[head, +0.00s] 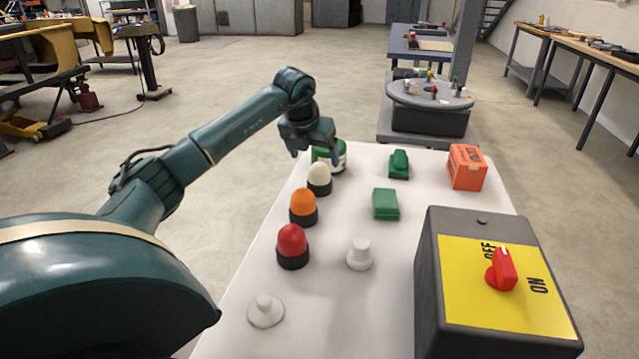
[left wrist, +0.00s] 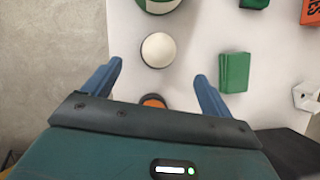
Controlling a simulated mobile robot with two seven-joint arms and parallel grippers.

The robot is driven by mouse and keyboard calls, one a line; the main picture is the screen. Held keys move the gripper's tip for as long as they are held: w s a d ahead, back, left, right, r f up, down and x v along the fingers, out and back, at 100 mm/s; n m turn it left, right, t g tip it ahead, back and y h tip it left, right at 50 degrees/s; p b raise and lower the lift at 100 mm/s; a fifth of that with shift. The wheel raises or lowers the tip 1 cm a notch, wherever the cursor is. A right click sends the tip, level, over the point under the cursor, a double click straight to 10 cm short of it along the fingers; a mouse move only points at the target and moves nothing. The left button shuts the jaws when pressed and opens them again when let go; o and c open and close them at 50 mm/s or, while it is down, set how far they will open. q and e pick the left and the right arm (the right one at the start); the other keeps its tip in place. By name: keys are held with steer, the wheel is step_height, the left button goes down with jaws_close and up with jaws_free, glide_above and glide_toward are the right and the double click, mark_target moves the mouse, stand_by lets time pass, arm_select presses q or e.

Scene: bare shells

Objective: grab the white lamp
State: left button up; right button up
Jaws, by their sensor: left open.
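The white lamp (head: 319,180) is a white dome on a dark base, upright on the white table (head: 330,318) near its left edge. It heads a row with an orange lamp (head: 303,206) and a red lamp (head: 292,243). My left gripper (head: 315,157) is open and empty, pointing down above and just behind the white lamp in the head view. In the left wrist view the white lamp (left wrist: 158,49) shows just beyond the two blue fingertips (left wrist: 158,70), roughly centred between them and apart from both. My right gripper is not in view.
A green and white round object (head: 341,150) stands close behind the white lamp. Green blocks (head: 385,205), an orange box (head: 467,167) and white knobs (head: 360,254) stand elsewhere on the table. A large switch box (head: 448,319) fills the front right.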

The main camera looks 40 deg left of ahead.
mark_target(319, 174)
arm_select(q)
steer(key=x, duration=0.9)
steer(key=shift+w+a, duration=0.1)
steer(key=shift+a, duration=0.05)
steer(key=shift+c, duration=0.4)
steer(key=c, duration=1.1)
steer(key=shift+r, duration=0.1)
